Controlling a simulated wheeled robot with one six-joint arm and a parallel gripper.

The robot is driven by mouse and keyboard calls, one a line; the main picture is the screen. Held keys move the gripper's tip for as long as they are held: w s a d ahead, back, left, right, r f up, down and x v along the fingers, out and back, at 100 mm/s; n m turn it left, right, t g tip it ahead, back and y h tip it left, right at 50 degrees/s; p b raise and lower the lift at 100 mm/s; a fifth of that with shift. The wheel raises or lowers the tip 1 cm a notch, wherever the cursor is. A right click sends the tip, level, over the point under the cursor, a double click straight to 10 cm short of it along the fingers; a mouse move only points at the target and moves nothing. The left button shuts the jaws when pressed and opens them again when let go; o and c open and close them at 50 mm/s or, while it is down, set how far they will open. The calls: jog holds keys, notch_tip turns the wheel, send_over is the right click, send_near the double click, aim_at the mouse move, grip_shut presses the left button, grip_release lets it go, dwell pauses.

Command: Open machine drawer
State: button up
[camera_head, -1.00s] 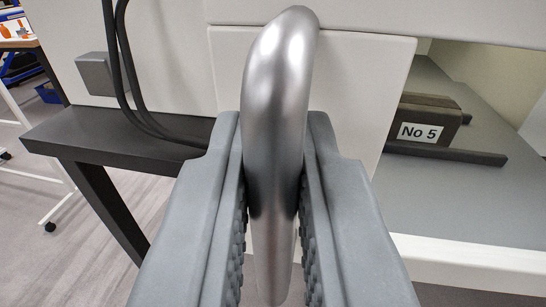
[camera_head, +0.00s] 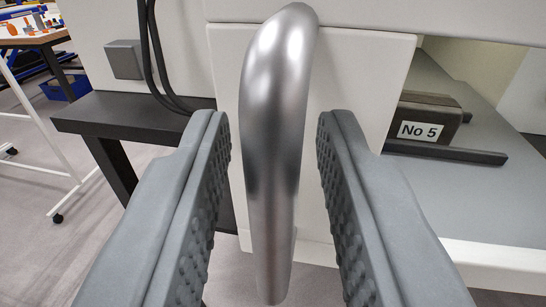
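A thick, curved metal handle (camera_head: 275,120) stands upright in the middle of the view, in front of a white front panel (camera_head: 355,90) of the machine. My gripper (camera_head: 275,140) is open. Its two grey, ribbed fingers stand on either side of the handle, with a visible gap on each side. Nothing is held. The handle and fingers hide part of the panel.
A dark block labelled No 5 (camera_head: 425,118) sits on a grey surface (camera_head: 450,190) with a white edge to the right. A dark table (camera_head: 130,115), black cables (camera_head: 153,50) and a grey box (camera_head: 125,58) are at left. Floor shows lower left.

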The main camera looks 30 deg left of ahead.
jog(key=shift+s, duration=0.1)
dwell(0.6)
jog(key=v, duration=1.7)
jog(key=shift+d, duration=0.1)
dwell(0.6)
jog(key=s+d+f+m+t+h, duration=0.1)
jog(key=d+m+h, duration=0.4)
jog(key=d, duration=1)
jog(key=shift+s+d+m+t+h, duration=0.35)
jog(key=shift+s+h, duration=0.4)
jog(key=shift+h, duration=1.15)
jog(key=shift+f, duration=0.15)
